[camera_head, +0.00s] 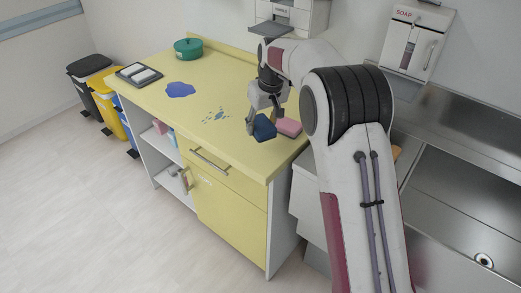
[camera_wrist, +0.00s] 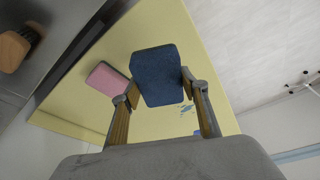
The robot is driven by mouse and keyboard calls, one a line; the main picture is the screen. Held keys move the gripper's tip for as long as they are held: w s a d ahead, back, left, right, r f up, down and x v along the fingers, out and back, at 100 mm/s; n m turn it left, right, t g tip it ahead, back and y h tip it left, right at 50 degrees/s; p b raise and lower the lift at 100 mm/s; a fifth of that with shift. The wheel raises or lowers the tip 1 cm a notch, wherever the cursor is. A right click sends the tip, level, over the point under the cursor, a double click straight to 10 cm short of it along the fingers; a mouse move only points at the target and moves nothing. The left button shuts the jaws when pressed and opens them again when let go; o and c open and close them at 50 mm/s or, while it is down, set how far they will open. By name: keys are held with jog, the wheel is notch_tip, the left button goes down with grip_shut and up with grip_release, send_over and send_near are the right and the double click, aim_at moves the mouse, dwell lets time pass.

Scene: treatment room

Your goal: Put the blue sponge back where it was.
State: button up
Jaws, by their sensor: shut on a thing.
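The dark blue sponge (camera_head: 263,127) is held between the fingers of my gripper (camera_head: 263,118) above the right part of the yellow counter. In the wrist view the blue sponge (camera_wrist: 157,75) sits between the two fingertips of my gripper (camera_wrist: 158,88). A pink sponge (camera_head: 288,126) lies on the counter just to the right of it; it also shows in the wrist view (camera_wrist: 107,79). The exact gap between the blue sponge and the counter cannot be told.
A blue spill (camera_head: 181,90) and scattered blue spots (camera_head: 215,115) mark the yellow counter (camera_head: 232,148). A green pot (camera_head: 188,48) and a dark tray (camera_head: 138,75) stand farther back. A steel sink (camera_head: 470,215) is at the right. A brown wooden object (camera_wrist: 12,50) shows in the wrist view.

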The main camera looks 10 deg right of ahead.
aim_at(260, 149)
jog(key=shift+w, duration=0.1)
dwell(0.4)
jog(key=shift+f, duration=1.9)
jog(key=shift+f, duration=2)
jog(key=shift+f, duration=0.15)
jog(key=o, duration=1)
